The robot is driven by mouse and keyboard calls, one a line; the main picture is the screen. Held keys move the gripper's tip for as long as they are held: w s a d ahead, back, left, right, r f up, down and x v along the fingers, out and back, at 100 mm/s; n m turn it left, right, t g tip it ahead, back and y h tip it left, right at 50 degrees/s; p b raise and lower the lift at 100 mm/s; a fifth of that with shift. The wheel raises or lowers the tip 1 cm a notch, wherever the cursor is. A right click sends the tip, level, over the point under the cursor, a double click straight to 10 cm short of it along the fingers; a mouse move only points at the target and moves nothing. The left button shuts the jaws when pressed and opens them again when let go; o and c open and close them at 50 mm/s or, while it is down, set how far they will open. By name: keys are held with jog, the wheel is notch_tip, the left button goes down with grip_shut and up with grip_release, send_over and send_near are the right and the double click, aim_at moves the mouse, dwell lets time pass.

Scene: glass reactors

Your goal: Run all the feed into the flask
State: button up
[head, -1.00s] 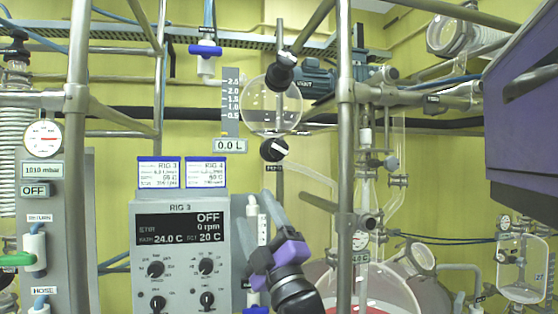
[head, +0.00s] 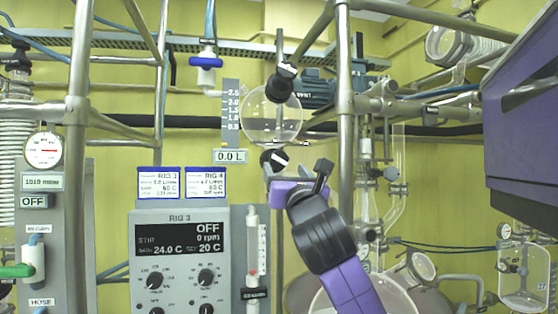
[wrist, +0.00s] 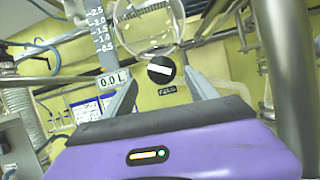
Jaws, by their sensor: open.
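The round clear glass feed bulb (head: 270,118) hangs at centre, beside a grey scale; its readout (head: 230,156) shows 0.0 L. I make out no liquid in it. Below it is a black valve knob (head: 273,160) with a white bar; it also shows in the wrist view (wrist: 160,70), the bar nearly crosswise, over a small label that seems to read FEED. My gripper (head: 296,172) is open just below and right of the knob in the head view. In the wrist view its fingers (wrist: 164,83) are spread, with the knob ahead between them. The flask (head: 398,288) is low, partly hidden by my arm.
Another black knob (head: 279,84) sits at the bulb's top. A steel post (head: 344,120) stands close right of my gripper. The RIG 3 control box (head: 182,255) is at lower left, reading OFF. A purple-grey cabinet (head: 520,130) fills the upper right.

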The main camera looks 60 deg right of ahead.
aim_at(280, 160)
jog(key=p+x, duration=0.2)
jog(key=x, duration=0.4)
jog(key=shift+w+d+r+p, duration=0.2)
jog(key=shift+r+p, duration=0.1)
jog(key=shift+p, duration=0.1)
jog(key=shift+w+d+r, duration=0.1)
jog(key=shift+w+d, duration=0.2)
jog(key=shift+d, duration=0.1)
jog(key=c, duration=1.4)
